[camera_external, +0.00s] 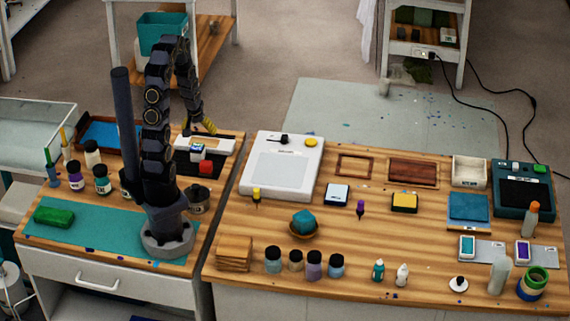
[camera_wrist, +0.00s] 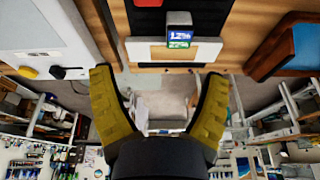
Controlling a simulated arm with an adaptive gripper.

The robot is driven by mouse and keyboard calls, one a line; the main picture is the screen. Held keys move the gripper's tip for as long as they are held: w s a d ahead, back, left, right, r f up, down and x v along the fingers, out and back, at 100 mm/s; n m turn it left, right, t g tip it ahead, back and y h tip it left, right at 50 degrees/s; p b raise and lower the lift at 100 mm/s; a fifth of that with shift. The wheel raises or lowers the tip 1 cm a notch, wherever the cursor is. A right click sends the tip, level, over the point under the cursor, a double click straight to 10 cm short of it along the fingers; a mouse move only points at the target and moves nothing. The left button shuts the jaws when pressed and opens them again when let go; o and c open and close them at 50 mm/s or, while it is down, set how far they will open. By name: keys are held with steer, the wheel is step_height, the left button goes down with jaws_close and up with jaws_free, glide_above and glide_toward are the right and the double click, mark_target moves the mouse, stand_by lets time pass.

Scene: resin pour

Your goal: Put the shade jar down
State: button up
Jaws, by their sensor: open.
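My gripper (camera_external: 208,126) is at the back right of the left table, close to a white device. In the wrist view my gripper (camera_wrist: 158,100) has its two yellow fingers spread wide, with nothing between them. I cannot tell which jar is the shade jar. Dark-lidded jars stand upright at the front of the right table: teal (camera_external: 273,261), tan (camera_external: 296,261), purple (camera_external: 314,265) and blue (camera_external: 336,266). On the left table are a purple-labelled jar (camera_external: 76,176), a teal-labelled jar (camera_external: 102,180) and a white bottle (camera_external: 93,153). My arm partly hides another jar (camera_external: 127,184).
A white panel device (camera_external: 282,167) stands at the right table's left end. A gap separates the tables.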

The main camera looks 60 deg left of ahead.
steer(key=s+d+r+m+g+h, duration=0.1)
steer(key=s+d+r+m, duration=0.2)
steer(key=d+r, duration=0.3)
steer(key=s+d+r+m+g+h, duration=0.1)
steer(key=s+d+r+m+g, duration=0.1)
steer(key=d+r, duration=0.5)
steer(key=s+d+m, duration=0.1)
steer(key=s+d, duration=0.1)
steer(key=d, duration=0.4)
steer(key=shift+s+d, duration=0.35)
steer(key=shift+d, duration=0.05)
steer(key=o, duration=0.3)
steer(key=s+d, duration=0.1)
steer(key=s, duration=0.1)
steer(key=s+d+r+m, duration=0.1)
steer(key=s, duration=0.1)
steer(key=s+d+r+m+g, duration=0.1)
steer(key=s+d, duration=0.1)
steer(key=shift+r+h, duration=0.25)
steer(key=shift+h, duration=0.15)
steer(key=shift+a+f, duration=0.1)
